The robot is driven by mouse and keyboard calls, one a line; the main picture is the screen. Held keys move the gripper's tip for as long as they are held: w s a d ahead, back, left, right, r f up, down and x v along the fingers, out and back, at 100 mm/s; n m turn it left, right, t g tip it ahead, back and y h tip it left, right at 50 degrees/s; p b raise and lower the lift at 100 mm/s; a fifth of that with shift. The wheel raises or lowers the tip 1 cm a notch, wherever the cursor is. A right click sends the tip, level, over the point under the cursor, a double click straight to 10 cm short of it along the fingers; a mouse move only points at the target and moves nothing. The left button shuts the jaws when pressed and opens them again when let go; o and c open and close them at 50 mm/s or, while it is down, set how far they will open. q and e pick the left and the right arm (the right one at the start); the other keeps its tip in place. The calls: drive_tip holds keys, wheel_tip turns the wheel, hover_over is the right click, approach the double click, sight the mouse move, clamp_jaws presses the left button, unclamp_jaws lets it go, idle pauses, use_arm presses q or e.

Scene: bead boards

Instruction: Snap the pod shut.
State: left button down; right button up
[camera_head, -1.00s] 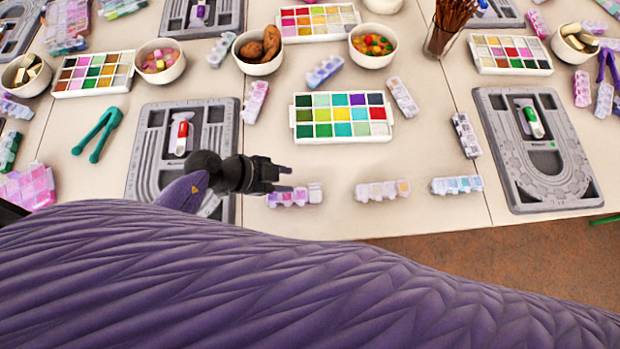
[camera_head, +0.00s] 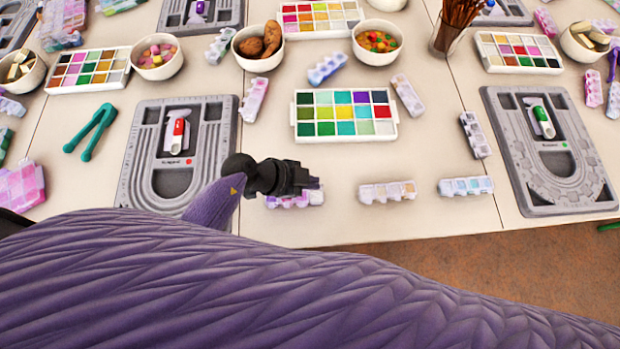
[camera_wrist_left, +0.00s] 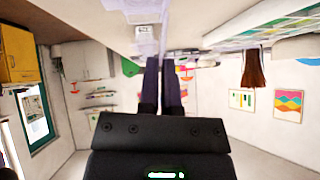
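A pale pod (camera_head: 298,199) with several small compartments and purple and pink contents lies near the table's front edge. My left gripper (camera_head: 308,182) is right over its back side and hides part of it, so I cannot tell the state of its lids. In the left wrist view, my two dark fingers (camera_wrist_left: 162,62) are close side by side, with nothing seen between them. Their tips are just under a whitish boxy part of the pod (camera_wrist_left: 146,42) in that upside-down view; contact is unclear. My right gripper is in no view.
Two similar pods (camera_head: 387,191) and (camera_head: 465,187) lie to the right along the front edge. A grey bead board (camera_head: 140,150) is to the left, another (camera_head: 556,195) at the far right. A white-framed colour tray (camera_head: 345,139) stands behind. Bare table surrounds the pods.

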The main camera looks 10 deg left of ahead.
use_arm(q)
drive_tip(key=shift+s, duration=0.1)
drive_tip(key=shift+s+p, duration=0.1)
drive_tip(key=shift+p, duration=0.25)
drive_tip(key=shift+s+d+m+t+p, duration=0.15)
drive_tip(key=shift+s+m+t+p, duration=0.25)
drive_tip(key=shift+t, duration=0.2)
drive_tip(key=shift+s+d+f+m+t+y, duration=0.1)
drive_tip(key=shift+s+f+m+t+y, duration=0.2)
drive_tip(key=shift+t, duration=0.3)
drive_tip(key=shift+s+d+f+m+t+b, duration=0.1)
drive_tip(key=shift+s+f+m+t+b, duration=0.35)
drive_tip(key=shift+t+b, duration=0.35)
drive_tip(key=shift+s+f+m+t+b, duration=0.1)
drive_tip(key=shift+m+t+b, duration=0.3)
drive_tip(key=shift+b, duration=0.25)
drive_tip(key=shift+d, duration=0.1)
drive_tip(key=shift+t, duration=0.3)
